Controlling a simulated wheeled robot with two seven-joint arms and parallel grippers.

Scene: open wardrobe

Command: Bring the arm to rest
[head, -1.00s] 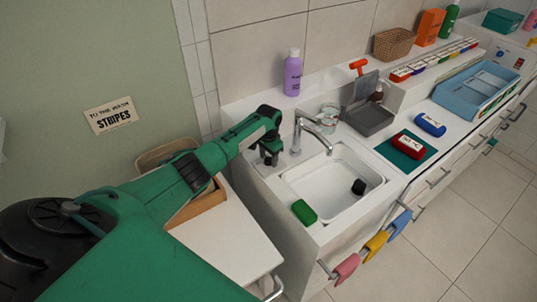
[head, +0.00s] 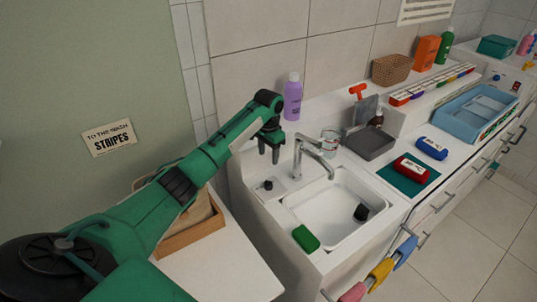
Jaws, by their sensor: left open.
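My left arm (head: 190,180) is green and reaches in from the left over a white side surface. My left gripper (head: 269,157) is open and empty, fingers pointing down. It hangs above the left ledge of the white sink (head: 330,205), behind and left of the tap (head: 312,150). A small black knob (head: 268,185) shows on the ledge below the fingers, apart from them. My right gripper is not in view.
A purple bottle (head: 292,98) stands close behind the gripper. A wooden tray (head: 190,235) lies under the arm. A green sponge (head: 306,238) sits on the sink's front rim, and a black piece (head: 361,212) is in the basin. Red (head: 411,169) and blue (head: 432,148) packs lie right.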

